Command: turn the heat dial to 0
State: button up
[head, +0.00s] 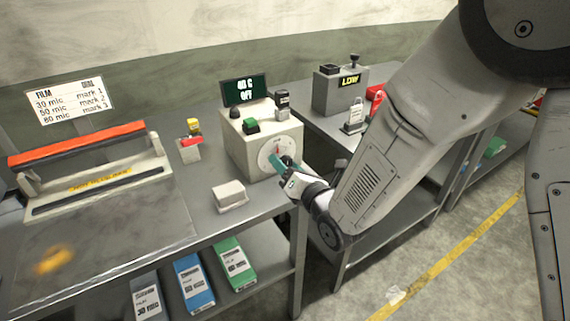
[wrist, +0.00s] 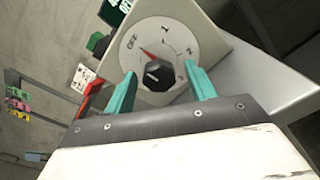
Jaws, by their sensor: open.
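The heat dial (wrist: 180,40) is a white round plate with dark marks on the face of a pale control box (head: 245,150). Its black knob (wrist: 157,73) sits at the centre, with a red pointer at its upper left, near the mark that seems to read OFF. My gripper (wrist: 160,78) is open, with one teal finger at each side of the knob; I cannot tell whether they touch it. In the head view, my gripper (head: 284,165) is in front of the dial (head: 265,157) and hides part of it.
A display (head: 245,90) on the box seems to read 40 C and OFF. A green button (head: 250,126) and a dark stamp-like part (head: 282,103) stand on top. A pale block (head: 230,195) lies in front. The sealer (head: 90,170) is at left, a LOW box (head: 340,92) behind.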

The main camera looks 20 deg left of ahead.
jog(key=v, duration=0.6)
jog(key=shift+s+d, duration=0.25)
